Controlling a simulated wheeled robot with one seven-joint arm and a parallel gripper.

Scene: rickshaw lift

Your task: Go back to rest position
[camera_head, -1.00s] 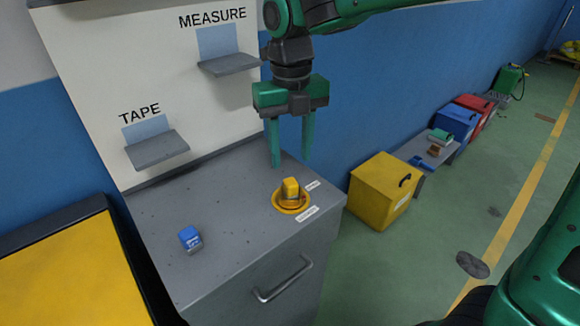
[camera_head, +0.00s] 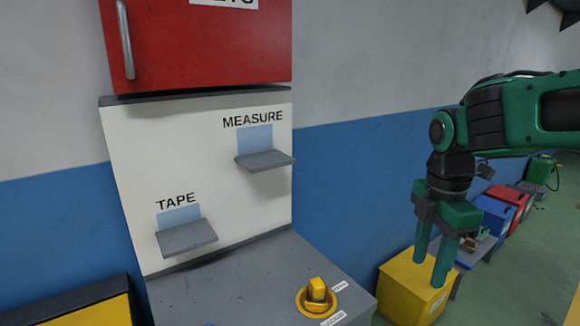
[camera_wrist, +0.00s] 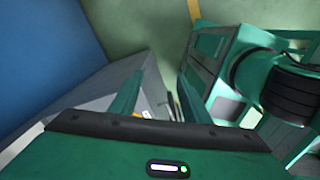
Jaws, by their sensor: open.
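My gripper (camera_head: 431,268) is open and empty in the head view. It hangs fingers down at the right, in front of the yellow box and to the right of the grey cabinet. In the wrist view its two fingers (camera_wrist: 160,95) are apart with nothing held between them. My green arm reaches in from the right edge of the head view.
The grey cabinet top (camera_head: 240,285) carries a yellow knob (camera_head: 317,292). A white panel above holds the empty TAPE shelf (camera_head: 187,237) and MEASURE shelf (camera_head: 266,161). A red cabinet (camera_head: 200,40) hangs higher.

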